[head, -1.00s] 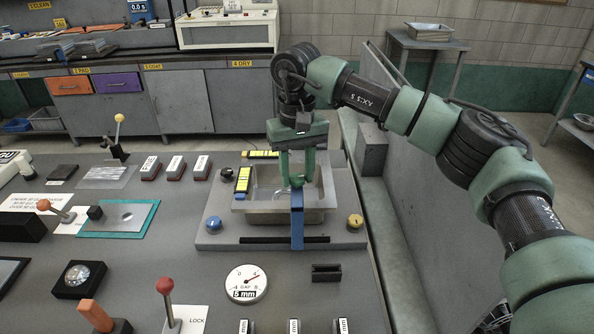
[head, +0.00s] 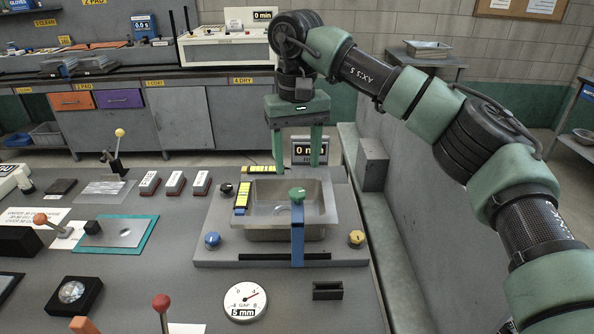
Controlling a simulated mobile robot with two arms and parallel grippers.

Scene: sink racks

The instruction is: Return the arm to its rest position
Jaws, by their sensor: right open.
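My right arm reaches in from the right, and my right gripper (head: 298,168) points down above the far side of the metal sink basin (head: 260,218). Its two green fingers are spread apart with nothing between them. A blue strap-like bar with a green knob (head: 297,196) stands at the front of the basin, apart from the fingers. A small display reading 0 min (head: 309,150) shows behind and between the fingers. My left gripper is not in view.
A blue knob (head: 212,240) and a yellow knob (head: 356,238) flank the basin. A round gap dial (head: 245,302) and a black slotted block (head: 327,290) lie in front. A grey upright panel (head: 420,210) stands to the right, below my arm. Levers stand at left.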

